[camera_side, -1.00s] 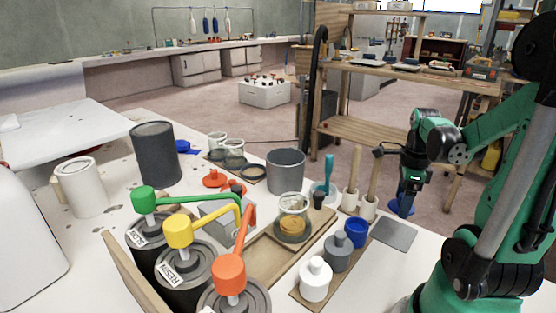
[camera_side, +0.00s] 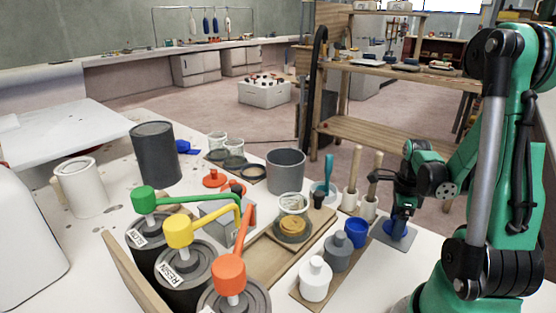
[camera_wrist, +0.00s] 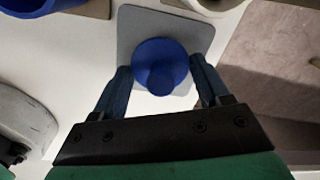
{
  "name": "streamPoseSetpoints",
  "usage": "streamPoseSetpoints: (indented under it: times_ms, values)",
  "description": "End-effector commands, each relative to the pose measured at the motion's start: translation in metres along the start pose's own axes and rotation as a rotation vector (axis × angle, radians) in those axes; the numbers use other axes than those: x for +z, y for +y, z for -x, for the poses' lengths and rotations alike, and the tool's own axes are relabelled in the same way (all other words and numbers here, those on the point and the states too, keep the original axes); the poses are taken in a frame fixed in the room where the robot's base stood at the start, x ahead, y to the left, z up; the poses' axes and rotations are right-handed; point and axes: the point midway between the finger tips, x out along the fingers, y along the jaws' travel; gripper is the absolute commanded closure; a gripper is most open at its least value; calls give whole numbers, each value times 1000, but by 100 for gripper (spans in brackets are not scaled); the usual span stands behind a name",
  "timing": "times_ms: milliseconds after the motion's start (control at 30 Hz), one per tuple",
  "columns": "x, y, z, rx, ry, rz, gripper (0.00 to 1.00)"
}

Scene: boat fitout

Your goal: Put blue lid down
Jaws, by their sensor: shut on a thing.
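The blue lid (camera_wrist: 160,55) is round with a knob on top. My gripper (camera_wrist: 162,78) is shut on it, with one dark finger on each side. The lid is over the grey square mat (camera_wrist: 132,22). In the side view my gripper (camera_side: 399,222) is low over the mat (camera_side: 386,242), and the lid (camera_side: 398,235) is partly hidden by the fingers. The lid looks at or just above the mat; I cannot tell if it touches.
A blue cup (camera_side: 356,233) stands left of the mat, with a grey bottle (camera_side: 338,252) and a white bottle (camera_side: 316,280) on a wooden board. Wooden-handled tools in white holders (camera_side: 369,206) stand behind the cup. The table edge is close to the right of the mat.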

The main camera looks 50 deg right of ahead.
Motion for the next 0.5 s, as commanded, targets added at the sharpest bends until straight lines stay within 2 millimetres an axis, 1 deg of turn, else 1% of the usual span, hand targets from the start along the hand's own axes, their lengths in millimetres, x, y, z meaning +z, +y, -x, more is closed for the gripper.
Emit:
streamPoseSetpoints:
  times_ms: [67, 100, 167, 200, 500]
  values:
    - [0, 0, -2, 0, 0, 0, 80]
    - [0, 0, -3, 0, 0, 0, 29]
    - [0, 0, -2, 0, 0, 0, 12]
    - [0, 0, -2, 0, 0, 0, 0]
    - [0, 0, -1, 0, 0, 0, 0]
